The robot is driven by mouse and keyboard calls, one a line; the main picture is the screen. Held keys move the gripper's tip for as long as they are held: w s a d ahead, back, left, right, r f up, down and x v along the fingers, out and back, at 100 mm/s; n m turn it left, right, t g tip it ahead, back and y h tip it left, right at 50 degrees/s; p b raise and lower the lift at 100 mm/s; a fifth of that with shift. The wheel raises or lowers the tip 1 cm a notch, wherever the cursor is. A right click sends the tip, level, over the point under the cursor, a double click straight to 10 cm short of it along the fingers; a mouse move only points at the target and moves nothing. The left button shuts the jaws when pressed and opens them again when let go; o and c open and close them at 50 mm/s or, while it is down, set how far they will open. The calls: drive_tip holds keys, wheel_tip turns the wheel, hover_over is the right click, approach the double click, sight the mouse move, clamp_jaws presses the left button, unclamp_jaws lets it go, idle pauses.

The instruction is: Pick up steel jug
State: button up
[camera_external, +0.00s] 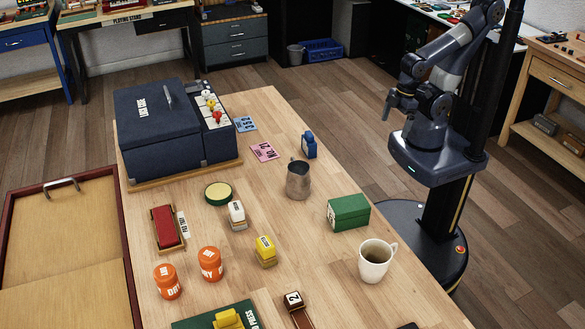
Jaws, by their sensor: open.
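The steel jug (298,182) stands upright on the wooden table, right of the table's middle. It is a grey metal jug with an open top, and its handle is hard to make out at this size. My gripper (386,113) is open and empty. It hangs from my folded arm beyond the table's right edge, well above and to the right of the jug, and apart from it.
A white block (237,215) and yellow block (265,251) stand front left. A large blue case (157,137) fills the back left.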

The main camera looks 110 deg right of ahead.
drive_tip(key=shift+s+f, duration=0.1)
drive_tip(key=shift+c, duration=0.2)
drive_tip(key=c, duration=1.4)
drive_tip(key=shift+o, duration=0.2)
drive_tip(key=w+d+r+n+t+b, duration=0.1)
drive_tip(key=w+d+b, duration=0.1)
drive_tip(key=w, duration=1.4)
drive_tip(key=w+d+r+t+b, duration=0.1)
drive_tip(key=w+b, duration=0.2)
drive_tip(key=w, duration=1.4)
drive_tip(key=shift+d+p+x, duration=0.2)
drive_tip(key=shift+p+x, duration=0.05)
drive_tip(key=shift+x, duration=2.5)
drive_tip(key=shift+d+p+x, duration=0.2)
drive_tip(key=shift+p+x, duration=0.05)
drive_tip(key=shift+x, duration=2.5)
